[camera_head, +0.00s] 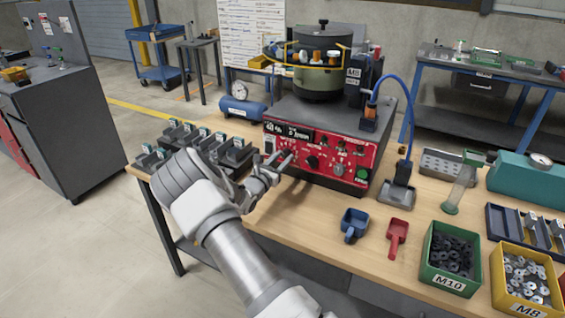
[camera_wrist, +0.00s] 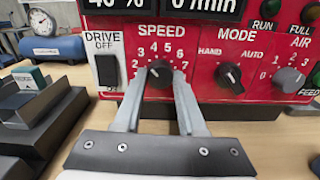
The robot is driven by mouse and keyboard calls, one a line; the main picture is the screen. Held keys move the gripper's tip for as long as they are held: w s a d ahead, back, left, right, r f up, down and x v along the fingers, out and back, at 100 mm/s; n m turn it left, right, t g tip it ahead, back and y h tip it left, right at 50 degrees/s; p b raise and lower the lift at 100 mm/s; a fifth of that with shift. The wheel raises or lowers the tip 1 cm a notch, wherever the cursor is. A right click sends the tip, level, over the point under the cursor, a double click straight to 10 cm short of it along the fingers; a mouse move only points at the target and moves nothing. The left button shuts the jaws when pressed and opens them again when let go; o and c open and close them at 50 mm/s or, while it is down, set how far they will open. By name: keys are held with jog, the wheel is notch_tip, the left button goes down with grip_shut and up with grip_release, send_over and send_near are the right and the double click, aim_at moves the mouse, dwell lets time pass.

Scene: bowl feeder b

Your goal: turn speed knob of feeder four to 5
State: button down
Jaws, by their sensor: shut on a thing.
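The feeder's red control panel (camera_head: 325,150) faces me below the dark bowl (camera_head: 318,80). In the wrist view, the black speed knob (camera_wrist: 159,70) sits under the word SPEED, with a scale showing 2 to 7 around it. My gripper (camera_wrist: 159,82) has its two fingers on either side of this knob and is shut on it. The knob's pointer is too small to read surely. The display above (camera_wrist: 165,7) reads 40 % and 0 /min. In the head view my gripper (camera_head: 285,158) reaches the panel's left part and hides the speed knob.
The drive switch (camera_wrist: 107,69) is close left of the fingers. The mode knob (camera_wrist: 229,77) and grey air knob (camera_wrist: 289,80) are to the right. Dark fixtures (camera_head: 190,140) stand left of the feeder. A blue scoop (camera_head: 354,223) and red scoop (camera_head: 397,236) lie in front.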

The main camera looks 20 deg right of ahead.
jog(key=m+b, duration=0.1)
jog(key=m, duration=0.1)
jog(key=m+b, duration=0.4)
jog(key=shift+f+m, duration=0.25)
jog(key=shift+m, duration=0.05)
jog(key=m+b, duration=0.3)
jog(key=b, duration=0.1)
jog(key=shift+r, duration=0.1)
jog(key=shift+r+m+b, duration=0.1)
jog(key=shift+m+b, duration=0.7)
jog(key=shift+c, duration=2.4)
grip_release()
jog(key=shift+s+a, duration=0.1)
jog(key=p+v, duration=0.2)
jog(key=v, duration=1.5)
